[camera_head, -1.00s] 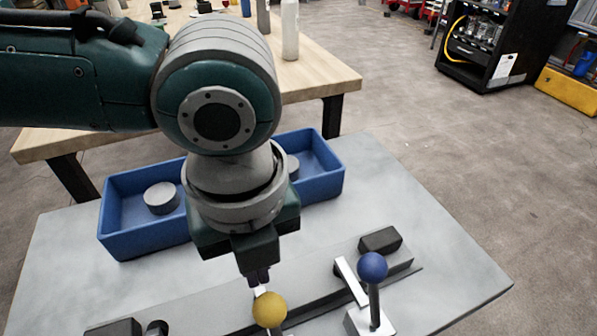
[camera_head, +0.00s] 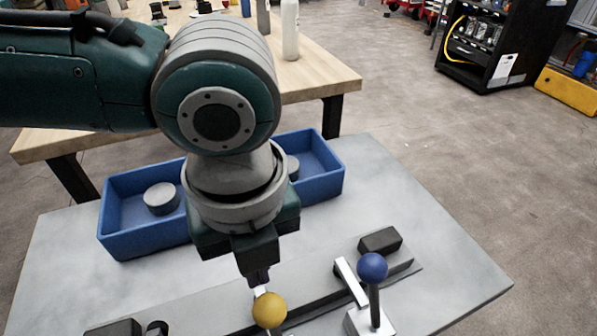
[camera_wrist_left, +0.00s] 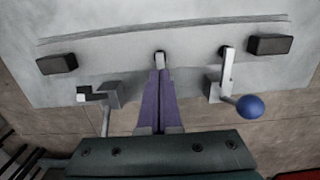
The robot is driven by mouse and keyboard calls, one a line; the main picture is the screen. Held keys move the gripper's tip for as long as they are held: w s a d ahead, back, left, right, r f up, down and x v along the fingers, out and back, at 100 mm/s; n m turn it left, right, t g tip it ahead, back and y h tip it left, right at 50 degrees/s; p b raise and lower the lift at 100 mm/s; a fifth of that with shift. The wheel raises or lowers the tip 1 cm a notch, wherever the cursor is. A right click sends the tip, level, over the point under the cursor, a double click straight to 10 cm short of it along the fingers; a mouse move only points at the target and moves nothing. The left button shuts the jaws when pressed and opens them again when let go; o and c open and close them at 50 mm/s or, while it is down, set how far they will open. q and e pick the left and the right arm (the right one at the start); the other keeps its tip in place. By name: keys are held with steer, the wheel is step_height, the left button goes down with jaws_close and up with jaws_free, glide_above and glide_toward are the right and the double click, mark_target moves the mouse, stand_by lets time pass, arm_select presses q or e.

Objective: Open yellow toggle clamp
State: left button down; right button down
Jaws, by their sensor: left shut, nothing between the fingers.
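The yellow toggle clamp shows in the head view as a yellow ball knob (camera_head: 269,310) at the bottom, with a short light metal piece just behind it. My left gripper (camera_head: 258,277) points down just behind the yellow knob, its fingers shut and empty. I cannot tell whether they touch the clamp. In the left wrist view the purple fingers (camera_wrist_left: 159,88) are together, with a pale metal piece (camera_wrist_left: 160,62) at their tips. The yellow knob is hidden there. My right gripper is not in view.
A clamp with a blue knob (camera_head: 372,267) stands to the right, beside a dark block (camera_head: 380,240). Another clamp (camera_wrist_left: 101,96) shows at left in the wrist view. A blue bin (camera_head: 115,215) with grey round pieces stands behind. The grey table's right side (camera_head: 440,260) is clear.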

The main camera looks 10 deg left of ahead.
mark_target(276, 326)
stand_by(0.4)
arm_select(q)
steer(key=shift+s+d+p, duration=0.5)
steer(key=shift+s+p, duration=0.05)
steer(key=shift+s, duration=0.15)
steer(key=shift+s+d+p, duration=0.45)
steer(key=shift+s+p, duration=0.1)
steer(key=shift+s, duration=0.15)
steer(key=shift+s+d+f+p, duration=0.1)
steer(key=shift+s+d+p, duration=0.5)
steer(key=shift+s, duration=0.4)
steer(key=shift+s+d+f+p, duration=0.1)
steer(key=shift+s+d+p, duration=0.25)
steer(key=shift+s+d, duration=0.5)
steer(key=shift+w+a+r+p, duration=0.2)
steer(key=shift+a+r+p, duration=0.05)
steer(key=shift+r+p, duration=0.4)
steer(key=shift+w+a+r+p, duration=0.2)
steer(key=shift+a+r+p, duration=0.05)
steer(key=shift+r+p, duration=0.35)
step_height(276, 326, up, 6)
steer(key=p, duration=0.7)
steer(key=shift+s+d+r, duration=0.15)
steer(key=shift+r, duration=0.05)
